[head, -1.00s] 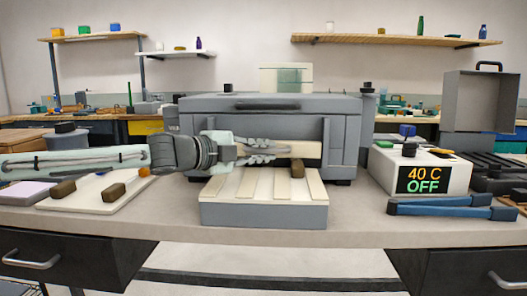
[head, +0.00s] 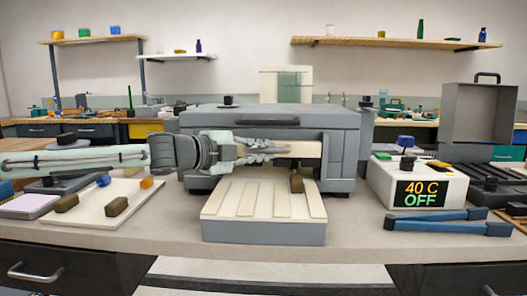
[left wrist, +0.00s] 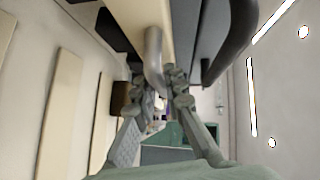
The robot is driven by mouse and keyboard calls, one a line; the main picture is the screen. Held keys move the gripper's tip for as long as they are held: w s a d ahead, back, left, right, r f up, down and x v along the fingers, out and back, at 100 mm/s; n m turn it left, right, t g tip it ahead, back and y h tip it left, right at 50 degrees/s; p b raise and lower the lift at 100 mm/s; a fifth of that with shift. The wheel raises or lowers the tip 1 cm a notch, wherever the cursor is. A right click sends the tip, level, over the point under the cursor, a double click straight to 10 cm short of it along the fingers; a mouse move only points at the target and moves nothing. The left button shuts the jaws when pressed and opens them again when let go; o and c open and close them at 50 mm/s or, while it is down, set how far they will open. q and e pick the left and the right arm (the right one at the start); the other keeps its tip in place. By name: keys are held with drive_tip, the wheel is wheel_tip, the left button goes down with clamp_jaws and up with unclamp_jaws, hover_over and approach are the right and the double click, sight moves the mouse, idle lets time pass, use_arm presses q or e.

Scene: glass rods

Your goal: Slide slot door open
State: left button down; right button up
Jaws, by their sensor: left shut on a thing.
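The slot door, a cream bar (head: 307,149), sits in the front opening of the grey furnace (head: 340,130). My left gripper (head: 284,150) reaches in from the left in front of this door and hides part of it. In the left wrist view the door is a cream slab (left wrist: 142,18) with a bent metal handle (left wrist: 153,60). My left gripper (left wrist: 158,100) is shut on this handle. How far the slot stands open is hard to tell behind the gripper. My right gripper is not in view.
A ribbed cream-and-grey platform (head: 263,233) stands before the furnace, with a brown block (head: 296,184) on it. A white tray (head: 135,188) with small blocks lies at left. A control box (head: 385,178) reads "40 C OFF"; blue tongs (head: 440,222) lie before it.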

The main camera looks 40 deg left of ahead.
use_arm(q)
drive_tip(key=shift+r, duration=0.2)
drive_tip(key=c, duration=1.6)
unclamp_jaws()
drive_tip(key=shift+f, duration=0.1)
drive_tip(key=shift+s, duration=0.1)
drive_tip(key=shift+s+a+r, duration=0.2)
drive_tip(key=shift+s+r, duration=0.05)
drive_tip(key=shift+s, duration=0.4)
drive_tip(key=v, duration=1)
drive_tip(key=shift+s+a, duration=0.1)
drive_tip(key=shift+s, duration=0.1)
